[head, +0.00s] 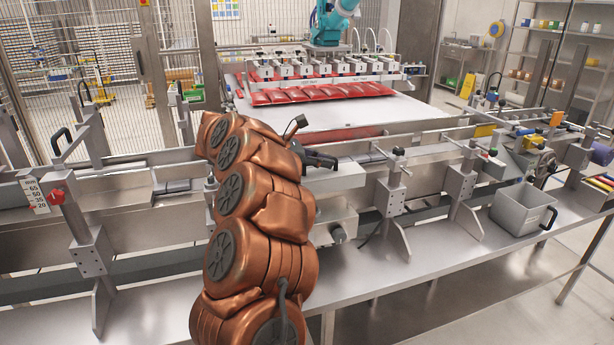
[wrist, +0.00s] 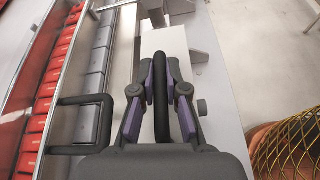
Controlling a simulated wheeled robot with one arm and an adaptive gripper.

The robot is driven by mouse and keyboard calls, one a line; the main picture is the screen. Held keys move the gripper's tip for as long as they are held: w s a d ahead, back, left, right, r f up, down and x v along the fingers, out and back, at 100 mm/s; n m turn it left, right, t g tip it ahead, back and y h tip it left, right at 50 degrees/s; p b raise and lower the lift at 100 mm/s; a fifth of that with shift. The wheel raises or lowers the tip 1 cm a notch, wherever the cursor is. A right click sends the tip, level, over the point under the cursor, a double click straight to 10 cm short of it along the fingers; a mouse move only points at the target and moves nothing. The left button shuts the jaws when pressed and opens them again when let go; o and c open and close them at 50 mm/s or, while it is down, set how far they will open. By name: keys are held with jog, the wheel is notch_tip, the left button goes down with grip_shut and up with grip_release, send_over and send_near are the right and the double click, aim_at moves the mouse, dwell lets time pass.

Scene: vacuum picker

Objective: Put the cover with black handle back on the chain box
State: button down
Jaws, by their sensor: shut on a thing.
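My gripper (wrist: 160,75) is shut on a black bar handle (wrist: 161,105), with its purple-lined fingers on either side. Below the handle in the wrist view is a pale flat panel (wrist: 171,42), apparently the cover; whether the handle is fixed to it is hard to tell. In the head view my gripper (head: 320,159) is partly hidden behind my copper-coloured arm, above a pale grey panel (head: 345,213) at the conveyor's near side. The likely chain box (head: 528,160) is at the right, with a dark wheel showing.
A grey open bin (head: 522,208) with a black side handle sits on the steel ledge (head: 440,250) at right. Posts with clamps (head: 390,195) rise along the rails. Red packs (head: 315,90) lie beneath the vacuum picker behind. Another black handle (wrist: 82,122) is left of my gripper.

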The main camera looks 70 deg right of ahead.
jog(key=shift+w+f+b, duration=0.4)
jog(key=shift+w+f, duration=0.1)
jog(key=shift+f, duration=0.35)
jog(key=shift+w+f, duration=0.1)
jog(key=shift+f, duration=0.3)
jog(key=shift+f+p, duration=0.65)
jog(key=shift+f, duration=2.25)
jog(key=shift+f+b, duration=0.55)
jog(key=shift+b, duration=0.25)
jog(key=c, duration=1.1)
grip_release()
notch_tip(320, 180, up, 10)
